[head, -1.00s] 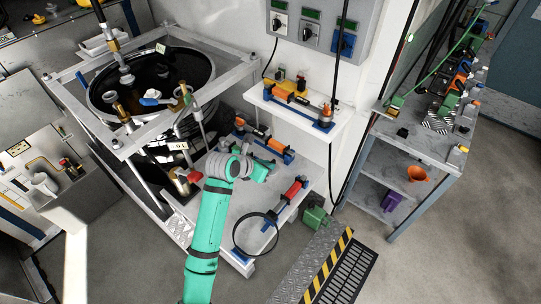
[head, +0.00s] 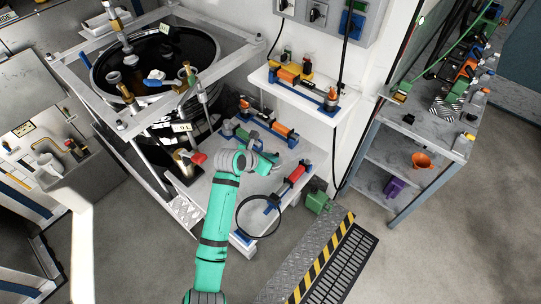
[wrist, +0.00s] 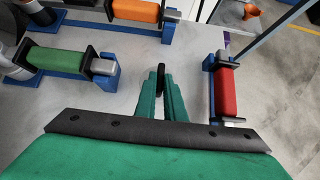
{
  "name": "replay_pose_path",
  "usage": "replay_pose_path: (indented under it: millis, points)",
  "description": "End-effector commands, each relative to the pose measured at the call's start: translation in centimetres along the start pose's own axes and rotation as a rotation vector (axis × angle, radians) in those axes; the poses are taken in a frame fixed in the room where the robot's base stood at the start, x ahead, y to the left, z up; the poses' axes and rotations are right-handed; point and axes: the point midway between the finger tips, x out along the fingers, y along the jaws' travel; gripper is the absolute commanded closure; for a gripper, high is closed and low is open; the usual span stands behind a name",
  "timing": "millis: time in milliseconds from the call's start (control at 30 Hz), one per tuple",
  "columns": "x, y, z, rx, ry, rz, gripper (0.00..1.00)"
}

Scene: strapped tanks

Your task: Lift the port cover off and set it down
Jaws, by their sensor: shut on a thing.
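My gripper (wrist: 160,88) shows in the wrist view with its two green fingers close together. A thin black piece (wrist: 160,78) stands between the fingertips, and they are shut on it. Most of it is hidden, so I cannot tell whether it is part of the port cover. In the head view my gripper (head: 265,162) is over the pale grey bench (head: 225,195), in front of the tank. The open-topped black tank (head: 97,75) stands in a pale frame at the upper left. I cannot pick out the port cover for certain in either view.
A red cylinder (wrist: 227,90) in a blue holder lies right of my fingers, a green one (wrist: 55,60) to the left, and an orange one (wrist: 137,10) beyond. A black hoop (head: 238,222) hangs by the bench front. A red-handled valve (head: 197,158) stands left of my arm.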

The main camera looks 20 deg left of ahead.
Motion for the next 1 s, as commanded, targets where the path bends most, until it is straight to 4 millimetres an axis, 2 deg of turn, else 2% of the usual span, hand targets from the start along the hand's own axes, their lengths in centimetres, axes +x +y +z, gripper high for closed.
replay_pose_path:
  millis: [367,400,467,767,867,1000]
  points:
    - [0.2,0.0,-0.1,0.0,0.0,0.0,1.0]
    - [0.2,-0.1,-0.1,0.001,0.0,-0.001,0.81]
    - [0.2,-0.1,-0.1,0.002,0.0,-0.002,0.69]
    - [0.2,-0.2,-0.1,0.002,0.0,-0.003,0.69]
    - [-0.5,-0.1,-0.1,0.0,-0.002,0.0,0.69]
    - [-2.5,0.1,-0.1,-0.002,-0.003,0.001,0.69]
